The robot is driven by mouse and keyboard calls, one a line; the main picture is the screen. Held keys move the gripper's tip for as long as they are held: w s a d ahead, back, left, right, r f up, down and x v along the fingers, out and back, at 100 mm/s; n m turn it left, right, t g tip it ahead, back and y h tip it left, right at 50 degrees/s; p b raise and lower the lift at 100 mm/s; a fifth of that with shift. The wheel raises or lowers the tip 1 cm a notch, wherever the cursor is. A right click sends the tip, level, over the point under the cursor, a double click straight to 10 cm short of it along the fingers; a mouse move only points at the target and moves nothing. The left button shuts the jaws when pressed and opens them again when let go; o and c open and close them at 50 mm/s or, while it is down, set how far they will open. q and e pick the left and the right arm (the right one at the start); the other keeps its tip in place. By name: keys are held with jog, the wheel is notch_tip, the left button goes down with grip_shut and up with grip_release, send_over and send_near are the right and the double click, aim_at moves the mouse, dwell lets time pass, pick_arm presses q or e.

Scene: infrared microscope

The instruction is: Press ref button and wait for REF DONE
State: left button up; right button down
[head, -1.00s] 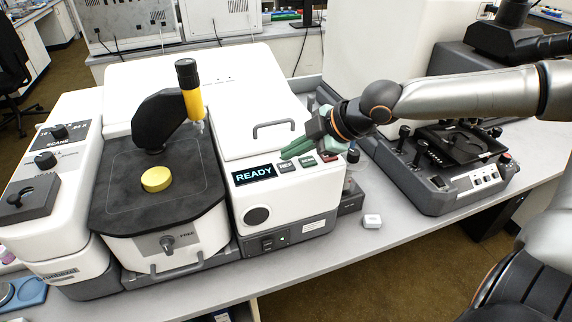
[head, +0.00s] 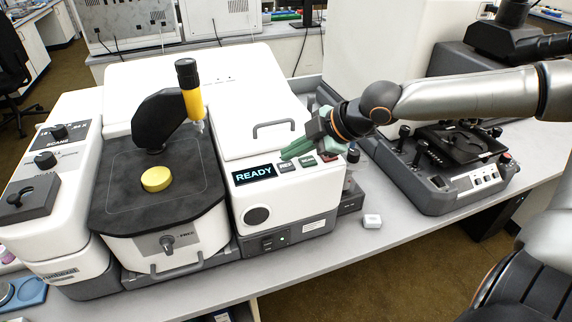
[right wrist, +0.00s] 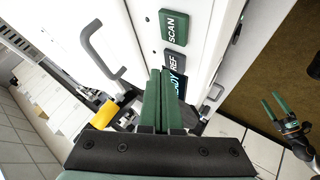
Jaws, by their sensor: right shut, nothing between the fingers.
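The microscope's display (head: 254,174) reads READY in cyan. The grey REF button (head: 287,167) is just right of it, with the SCAN button (head: 307,162) beyond. My right gripper (head: 284,156) has its green fingers together and empty, with the tips near the REF button's far edge. I cannot tell whether they touch it. In the right wrist view the shut fingers (right wrist: 160,90) point towards the panel, beside the REF button (right wrist: 173,66) and partly over the display. My left gripper (right wrist: 280,112) shows small at the right of that view, fingers apart and empty.
A red button (head: 328,157) sits right of SCAN, close under my right gripper. A lid handle (head: 273,127) stands behind the panel. The yellow disc (head: 157,179) lies on the dark stage. A small white box (head: 372,220) is on the bench.

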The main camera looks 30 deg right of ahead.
aim_at(293, 167)
jog(key=shift+f, duration=0.35)
jog(key=shift+f, duration=0.4)
dwell(0.5)
dwell(0.3)
jog(key=shift+r+p, duration=0.8)
notch_tip(293, 167, up, 5)
jog(key=p, duration=0.5)
jog(key=shift+r+p, duration=0.1)
jog(key=shift+p, duration=0.25)
jog(key=shift+s, duration=0.1)
dwell(0.4)
